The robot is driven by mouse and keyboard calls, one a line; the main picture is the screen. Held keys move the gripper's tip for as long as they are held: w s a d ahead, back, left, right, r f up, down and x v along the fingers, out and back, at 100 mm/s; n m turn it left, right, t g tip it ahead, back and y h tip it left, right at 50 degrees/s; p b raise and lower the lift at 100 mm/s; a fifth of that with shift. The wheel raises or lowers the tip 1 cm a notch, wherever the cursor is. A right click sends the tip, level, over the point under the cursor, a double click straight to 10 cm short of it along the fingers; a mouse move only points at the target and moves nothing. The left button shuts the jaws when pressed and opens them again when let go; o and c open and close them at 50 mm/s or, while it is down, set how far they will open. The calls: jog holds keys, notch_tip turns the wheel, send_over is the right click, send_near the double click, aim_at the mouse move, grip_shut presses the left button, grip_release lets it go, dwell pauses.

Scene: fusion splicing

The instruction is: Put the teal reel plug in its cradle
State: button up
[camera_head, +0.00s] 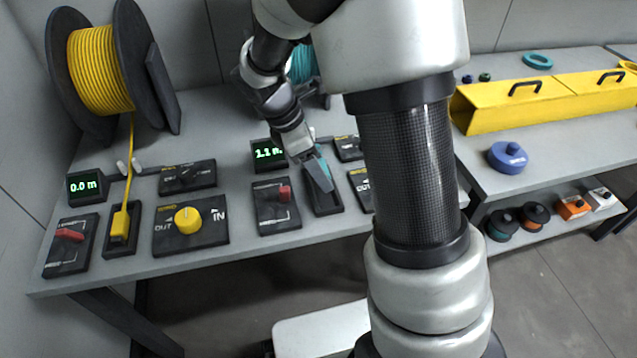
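My gripper (318,176) points down over the teal plug's cradle (324,208), a dark tray in the right-hand set of controls. A bit of the teal reel plug (325,170) shows beside the grey finger, which hides most of it. I cannot tell whether the fingers grip the plug or only stand around it, nor whether the plug is seated in the cradle or just above it. The teal reel (303,64) stands behind, mostly hidden by my arm.
A yellow reel (98,70) stands at left, its yellow plug (121,224) in its own cradle. A red-lever box (277,203) sits just left of the teal cradle; a display (268,152) reads about 1.1 m. My arm hides the bench to the right.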

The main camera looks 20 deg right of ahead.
jog(key=shift+f+b, duration=0.5)
jog(key=shift+f, duration=1.4)
jog(key=shift+f, duration=0.2)
jog(key=o, duration=0.9)
jog(key=shift+c, duration=0.2)
